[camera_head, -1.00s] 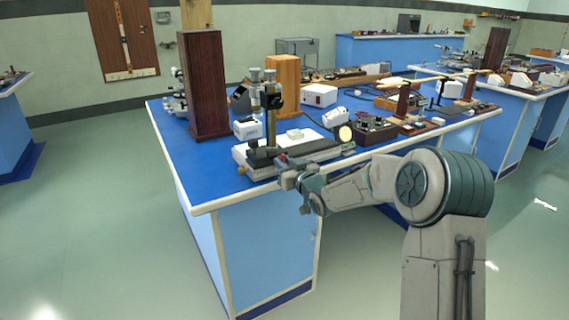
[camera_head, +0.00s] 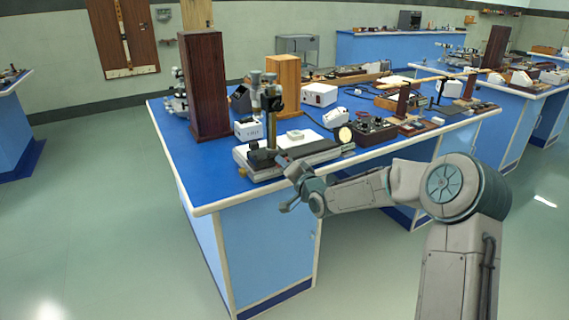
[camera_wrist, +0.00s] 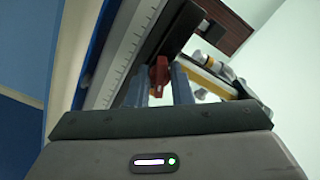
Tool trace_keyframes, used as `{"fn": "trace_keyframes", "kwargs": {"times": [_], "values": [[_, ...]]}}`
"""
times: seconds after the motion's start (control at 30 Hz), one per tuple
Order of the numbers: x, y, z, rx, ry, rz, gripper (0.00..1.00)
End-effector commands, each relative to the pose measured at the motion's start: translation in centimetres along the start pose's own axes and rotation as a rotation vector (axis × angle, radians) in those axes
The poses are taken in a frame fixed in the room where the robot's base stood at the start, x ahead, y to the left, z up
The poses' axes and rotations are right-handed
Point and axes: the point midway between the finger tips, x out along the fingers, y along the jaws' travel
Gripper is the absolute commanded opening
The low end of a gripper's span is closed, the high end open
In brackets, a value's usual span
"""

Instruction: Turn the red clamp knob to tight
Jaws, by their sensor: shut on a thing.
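The red clamp knob (camera_wrist: 158,74) shows in the wrist view between the two blue-grey fingers of my gripper (camera_wrist: 161,80). The fingers are shut on it, one on each side, and hide part of it. In the head view my gripper (camera_head: 284,161) is at the front edge of the bench instrument (camera_head: 262,174), a long light base with a dark rail and an upright post. The knob is hidden there behind my gripper. I cannot tell from these frames how tight the clamp is.
The instrument stands near the front edge of a blue bench (camera_head: 185,165). A tall dark wooden box (camera_head: 205,88) and a lighter wooden block (camera_head: 285,83) stand behind it. A dark control box (camera_head: 374,131) is to the right. The floor in front is clear.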

Motion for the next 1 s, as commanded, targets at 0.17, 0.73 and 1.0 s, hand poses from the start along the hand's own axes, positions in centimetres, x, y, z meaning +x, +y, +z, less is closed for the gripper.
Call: {"fn": "trace_keyframes", "kwargs": {"times": [0.17,0.73,1.0], "values": [[-0.04,0.06,-0.02,0.156,-0.001,0.003,0.0],[-0.02,0.01,0.08,0.431,-0.002,0.002,0.0],[-0.02,0.02,0.08,0.449,-0.002,0.002,0.0]]}}
